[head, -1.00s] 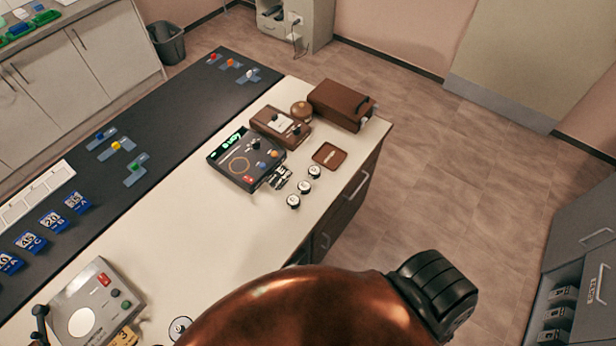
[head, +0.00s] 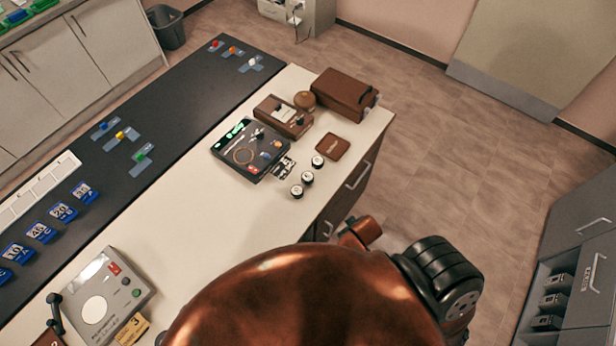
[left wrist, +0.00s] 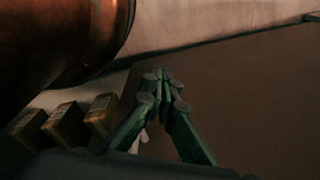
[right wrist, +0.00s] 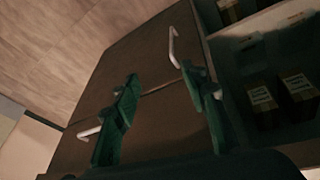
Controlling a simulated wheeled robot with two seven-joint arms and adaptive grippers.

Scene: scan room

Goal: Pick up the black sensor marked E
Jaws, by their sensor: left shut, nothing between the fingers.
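Three small round pieces with black sides and pale marked tops stand on the white bench in the head view: the far one (head: 317,161), the middle one (head: 307,177) and the near one (head: 296,190). Their letters are too small to read, so I cannot tell which is marked E. My left gripper (left wrist: 163,76) shows in the left wrist view, its green fingers shut and empty. My right gripper (right wrist: 165,90) is open and empty in front of a brown drawer front in the right wrist view. Neither gripper's fingers show in the head view.
Beside the round pieces are a dark control box (head: 250,149), a brown coaster (head: 332,146) and a brown case (head: 345,93). A grey device (head: 105,290) stands at the lower left. My copper arm hides the near bench. Open floor (head: 450,160) lies to the right.

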